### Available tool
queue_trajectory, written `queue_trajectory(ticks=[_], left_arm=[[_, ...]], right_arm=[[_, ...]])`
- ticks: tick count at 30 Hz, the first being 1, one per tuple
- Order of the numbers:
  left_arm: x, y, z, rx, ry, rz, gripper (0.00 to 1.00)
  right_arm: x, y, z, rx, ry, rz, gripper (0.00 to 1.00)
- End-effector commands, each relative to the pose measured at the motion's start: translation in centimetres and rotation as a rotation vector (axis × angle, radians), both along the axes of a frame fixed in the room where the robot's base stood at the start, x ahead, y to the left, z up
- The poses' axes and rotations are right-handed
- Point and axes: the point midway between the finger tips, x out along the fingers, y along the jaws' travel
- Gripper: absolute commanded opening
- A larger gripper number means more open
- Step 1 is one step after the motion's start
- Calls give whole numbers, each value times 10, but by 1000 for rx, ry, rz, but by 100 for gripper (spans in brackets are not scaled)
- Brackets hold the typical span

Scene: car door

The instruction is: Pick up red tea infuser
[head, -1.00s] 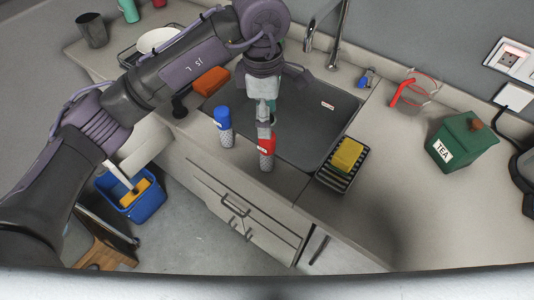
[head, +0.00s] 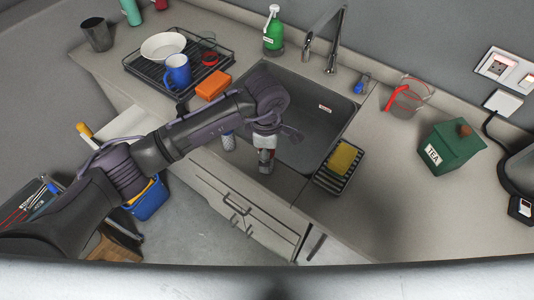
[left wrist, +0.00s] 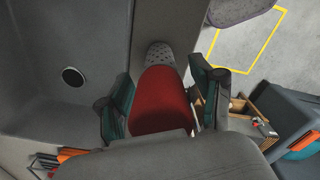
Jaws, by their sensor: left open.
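My right gripper is not in view.
The sink (head: 310,125) lies behind. A rack with a yellow sponge (head: 343,157) is to the right. An orange sponge (head: 213,86) and a blue mug (head: 177,71) are further left.

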Motion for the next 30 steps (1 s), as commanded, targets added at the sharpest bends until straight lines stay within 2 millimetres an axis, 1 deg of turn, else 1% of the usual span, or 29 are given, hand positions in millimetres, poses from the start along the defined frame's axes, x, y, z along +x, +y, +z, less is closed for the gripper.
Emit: queue_trajectory(ticks=[1,4,9,10,17,18,20,21,22,30], left_arm=[[-1,0,-4,0,2,-1,66],[-1,0,-9,0,0,-2,66],[0,0,-10,0,-1,-2,66],[0,0,-10,0,-1,-2,65],[0,0,-9,-1,-1,-2,26],[0,0,-9,-1,-1,-2,20],[0,0,-9,-1,-1,-2,10],[0,0,-9,-1,-1,-2,3],[0,0,-9,-1,-1,-2,1],[0,0,-8,-1,-2,-2,1]], right_arm=[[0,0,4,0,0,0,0],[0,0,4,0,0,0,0],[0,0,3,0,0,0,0],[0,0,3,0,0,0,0],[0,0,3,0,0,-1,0],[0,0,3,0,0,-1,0],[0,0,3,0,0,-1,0],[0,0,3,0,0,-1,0],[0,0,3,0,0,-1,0],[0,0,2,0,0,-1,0]])
